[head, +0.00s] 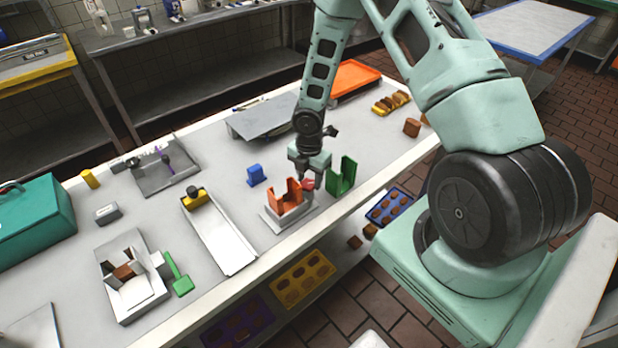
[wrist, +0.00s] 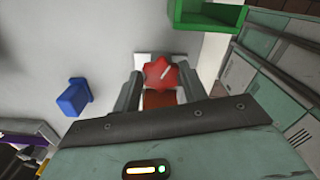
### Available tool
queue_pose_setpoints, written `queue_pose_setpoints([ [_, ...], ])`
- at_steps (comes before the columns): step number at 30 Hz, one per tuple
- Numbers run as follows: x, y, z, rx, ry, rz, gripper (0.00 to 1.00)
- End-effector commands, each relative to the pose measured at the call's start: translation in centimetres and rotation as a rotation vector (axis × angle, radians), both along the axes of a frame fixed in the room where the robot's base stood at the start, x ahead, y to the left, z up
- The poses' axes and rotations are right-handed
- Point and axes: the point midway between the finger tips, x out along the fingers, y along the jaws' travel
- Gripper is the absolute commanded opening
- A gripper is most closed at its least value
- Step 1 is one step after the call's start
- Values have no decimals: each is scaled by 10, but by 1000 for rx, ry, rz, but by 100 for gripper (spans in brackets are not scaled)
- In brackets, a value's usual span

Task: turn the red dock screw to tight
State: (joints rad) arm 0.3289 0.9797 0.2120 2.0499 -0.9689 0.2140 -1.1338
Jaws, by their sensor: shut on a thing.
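The red dock screw (wrist: 160,72) shows in the wrist view as a red star-shaped knob with a pale mark on it. My gripper (wrist: 160,88) has a dark finger on each side of the knob and is shut on it. In the head view my gripper (head: 309,172) reaches down to the right end of the orange dock piece (head: 284,197), and a bit of the red screw (head: 308,184) shows below it. The orange piece stands on a grey base plate (head: 291,219). Whether the screw is tight I cannot tell.
A green bracket (head: 342,178) stands close to the right of my gripper. A blue block (head: 256,175) stands to the left. A long pale tray (head: 219,235) lies further left on the table. A grey plate (head: 264,121) lies behind the arm.

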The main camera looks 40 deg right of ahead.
Motion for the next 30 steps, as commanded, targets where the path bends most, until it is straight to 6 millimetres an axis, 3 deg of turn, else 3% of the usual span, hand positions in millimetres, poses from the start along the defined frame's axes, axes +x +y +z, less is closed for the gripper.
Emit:
queue_pose_setpoints([
  [30, -4, 2, -1, 1, -2, -852, 20],
])
